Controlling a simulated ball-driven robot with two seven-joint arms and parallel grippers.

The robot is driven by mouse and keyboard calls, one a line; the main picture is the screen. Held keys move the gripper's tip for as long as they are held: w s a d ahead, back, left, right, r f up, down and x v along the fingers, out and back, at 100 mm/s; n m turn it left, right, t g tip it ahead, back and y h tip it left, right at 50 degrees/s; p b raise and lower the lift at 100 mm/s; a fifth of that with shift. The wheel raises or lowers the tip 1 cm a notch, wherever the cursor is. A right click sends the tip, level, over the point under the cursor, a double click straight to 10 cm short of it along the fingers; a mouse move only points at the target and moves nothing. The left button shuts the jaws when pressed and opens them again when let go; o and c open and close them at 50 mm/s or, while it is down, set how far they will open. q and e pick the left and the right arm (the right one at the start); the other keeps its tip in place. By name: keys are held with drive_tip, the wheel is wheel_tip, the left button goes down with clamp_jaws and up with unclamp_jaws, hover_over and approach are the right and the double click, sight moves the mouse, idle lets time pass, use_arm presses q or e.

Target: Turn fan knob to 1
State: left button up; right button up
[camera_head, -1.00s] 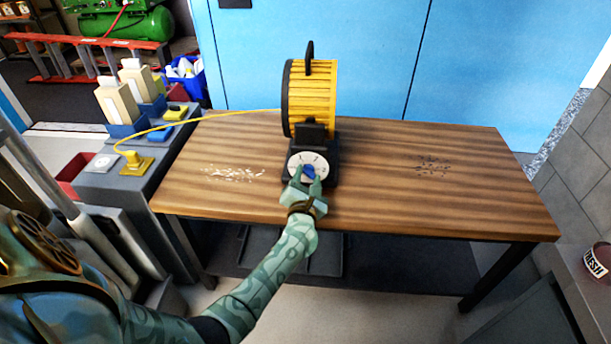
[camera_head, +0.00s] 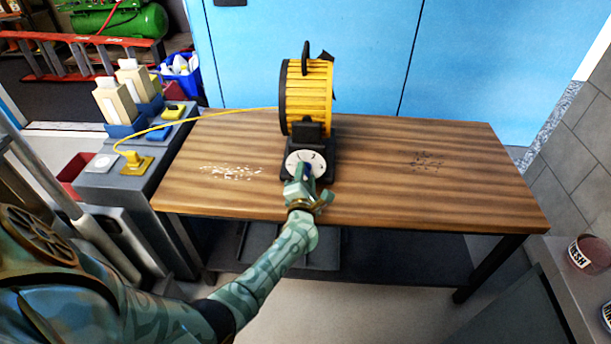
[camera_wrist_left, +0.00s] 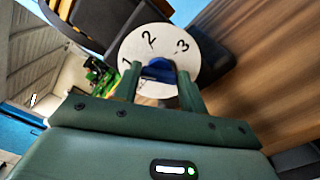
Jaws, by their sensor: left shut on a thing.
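The yellow fan (camera_head: 308,92) with its black base stands on the wooden table (camera_head: 400,200). A white dial (camera_head: 293,160) with a blue knob (camera_head: 306,168) is on the front of its base. My left gripper (camera_head: 304,175) is at the dial, its fingers shut on the blue knob. In the left wrist view, the dial (camera_wrist_left: 188,46) shows the digits 1, 2 and 3, and the blue knob (camera_wrist_left: 158,69) sits between the two green fingers (camera_wrist_left: 160,84). The knob's pointer is hard to make out. My right gripper is not in view.
White scraps (camera_head: 232,172) lie left of the fan and dark bits (camera_head: 428,161) lie to the right. A yellow cable (camera_head: 200,117) runs from the fan to a yellow plug (camera_head: 133,160) on the grey side unit. The table's right half is mostly clear.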

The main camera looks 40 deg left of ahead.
use_arm(q)
drive_tip(key=shift+f, duration=0.1)
drive_tip(key=o, duration=0.9)
drive_tip(key=shift+c, duration=0.2)
drive_tip(key=shift+o, duration=0.6)
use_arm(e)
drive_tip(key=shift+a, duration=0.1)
use_arm(q)
drive_tip(key=shift+s+d, duration=0.25)
drive_tip(key=shift+s, duration=0.15)
drive_tip(key=p+v, duration=0.4)
drive_tip(key=v, duration=1.1)
drive_tip(key=shift+s+d, duration=0.15)
drive_tip(key=shift+d, duration=0.05)
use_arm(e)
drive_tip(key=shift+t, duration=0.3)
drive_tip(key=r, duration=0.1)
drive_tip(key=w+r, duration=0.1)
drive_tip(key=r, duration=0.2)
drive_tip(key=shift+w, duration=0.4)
